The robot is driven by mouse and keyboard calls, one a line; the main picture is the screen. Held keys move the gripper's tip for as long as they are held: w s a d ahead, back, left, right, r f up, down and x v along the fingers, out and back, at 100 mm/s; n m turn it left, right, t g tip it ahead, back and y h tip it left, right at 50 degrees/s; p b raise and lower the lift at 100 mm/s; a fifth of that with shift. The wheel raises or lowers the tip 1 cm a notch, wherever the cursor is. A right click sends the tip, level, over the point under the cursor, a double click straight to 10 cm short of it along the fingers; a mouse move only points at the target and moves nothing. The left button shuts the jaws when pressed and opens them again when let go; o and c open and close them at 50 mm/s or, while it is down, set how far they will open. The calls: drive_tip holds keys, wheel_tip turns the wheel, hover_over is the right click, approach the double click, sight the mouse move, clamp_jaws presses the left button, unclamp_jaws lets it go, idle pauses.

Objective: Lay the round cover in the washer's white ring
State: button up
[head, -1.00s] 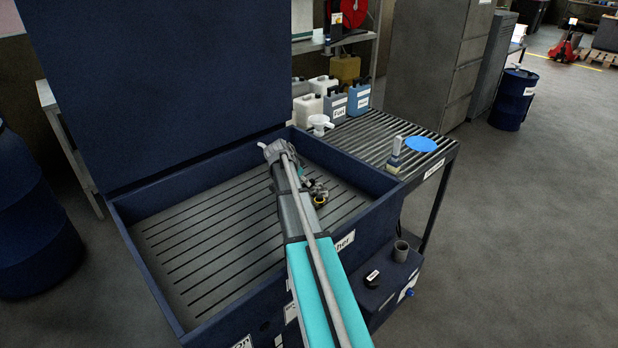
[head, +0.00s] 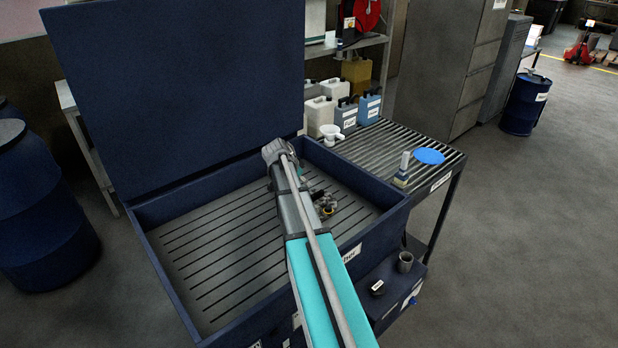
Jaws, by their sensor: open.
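The washer (head: 205,176) is a dark blue open basin with a slatted grey floor and a raised lid. I see no white ring in it; my arm hides part of the floor.
A small dark part with a yellowish ring (head: 326,206) sits in the basin, right of my arm. A brush-like tool (head: 402,171) and white funnel (head: 331,133) stand on the roller table (head: 375,149). Blue drums (head: 42,215) stand left.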

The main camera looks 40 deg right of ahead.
drive_tip(key=shift+r, duration=0.1)
idle(0.7)
drive_tip(key=shift+a, duration=0.2)
drive_tip(key=s+a+f+n+y, duration=0.1)
drive_tip(key=s+a+n, duration=0.4)
drive_tip(key=a, duration=0.7)
drive_tip(key=s+a+f+n+y, duration=0.1)
drive_tip(key=s+a+n+y, duration=0.2)
drive_tip(key=a, duration=0.9)
drive_tip(key=s+a+f+n+y, duration=0.1)
drive_tip(key=s+a+n+y, duration=0.1)
drive_tip(key=s+a+n, duration=0.7)
drive_tip(key=s+a, duration=0.2)
drive_tip(key=shift+a+y, duration=0.3)
drive_tip(key=shift+a, duration=0.1)
drive_tip(key=shift+w+r, duration=0.1)
drive_tip(key=shift+r, duration=0.05)
